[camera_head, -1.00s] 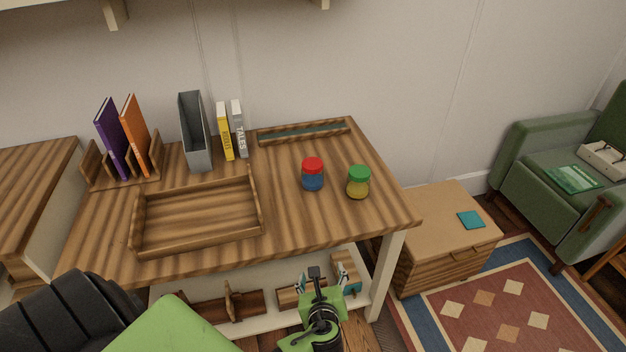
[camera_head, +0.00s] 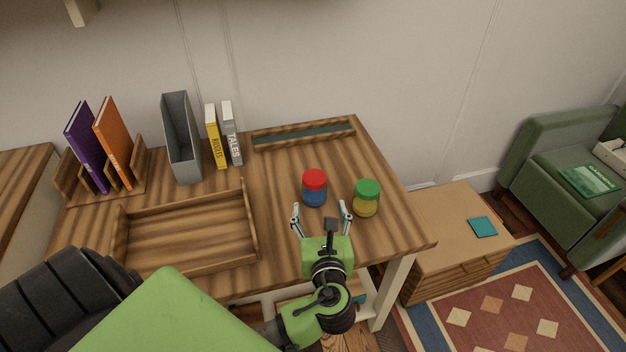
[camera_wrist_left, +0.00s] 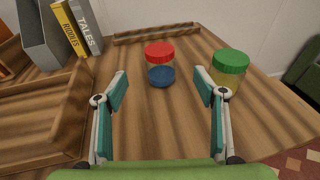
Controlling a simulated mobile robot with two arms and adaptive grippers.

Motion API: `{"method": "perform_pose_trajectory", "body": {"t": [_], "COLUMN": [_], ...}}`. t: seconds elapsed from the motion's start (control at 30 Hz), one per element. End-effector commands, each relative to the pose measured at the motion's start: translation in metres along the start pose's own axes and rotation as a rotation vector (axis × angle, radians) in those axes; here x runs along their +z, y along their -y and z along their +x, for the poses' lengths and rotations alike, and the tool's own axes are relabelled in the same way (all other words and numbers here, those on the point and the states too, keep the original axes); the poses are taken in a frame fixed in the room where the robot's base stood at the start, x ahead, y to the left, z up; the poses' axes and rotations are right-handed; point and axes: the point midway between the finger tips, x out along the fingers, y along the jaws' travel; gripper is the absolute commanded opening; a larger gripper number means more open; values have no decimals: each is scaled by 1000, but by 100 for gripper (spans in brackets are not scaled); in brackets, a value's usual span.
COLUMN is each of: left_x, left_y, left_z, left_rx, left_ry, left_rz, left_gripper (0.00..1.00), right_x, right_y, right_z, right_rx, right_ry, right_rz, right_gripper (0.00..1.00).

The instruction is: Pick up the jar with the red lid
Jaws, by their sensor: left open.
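The jar with the red lid (camera_head: 314,188) stands upright on the wooden desk, with blue contents in its lower part. It also shows in the left wrist view (camera_wrist_left: 160,64), ahead of and between the fingers. My left gripper (camera_head: 322,214) is open and empty, just in front of this jar on its near side. In the left wrist view its two fingers (camera_wrist_left: 164,88) are spread wide, with bare desk between them. A jar with a green lid (camera_head: 366,198) and yellow contents stands close to the right, beyond the right finger. My right gripper is not in view.
A wooden tray (camera_head: 252,252) lies on the desk at left. Behind it stand a grey file holder (camera_head: 182,140), two small books (camera_head: 224,138) and a rack with purple and orange books (camera_head: 100,150). A low trough (camera_head: 304,134) lies along the back. Desk behind the jars is clear.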

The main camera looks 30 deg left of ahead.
Motion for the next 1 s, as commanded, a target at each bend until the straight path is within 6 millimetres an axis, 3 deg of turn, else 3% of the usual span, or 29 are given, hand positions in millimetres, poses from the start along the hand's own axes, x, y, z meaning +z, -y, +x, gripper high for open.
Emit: {"method": "perform_pose_trajectory", "body": {"t": [0.17, 0.47, 0.73, 1.0], "left_x": [0, 0, 0, -1], "left_y": [0, 0, -1, -1], "left_z": [16, 73, 94, 132], "left_rx": [1, 1, 1, 1], "left_ry": [2, 1, 0, 0], "left_rz": [2, 1, 0, 1], "left_gripper": [64, 64, 64, 64], "right_x": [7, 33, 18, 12], "right_y": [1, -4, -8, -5], "right_z": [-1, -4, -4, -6], "right_rx": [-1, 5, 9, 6], "right_ry": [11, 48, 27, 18], "right_rz": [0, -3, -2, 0], "right_gripper": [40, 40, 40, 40]}}
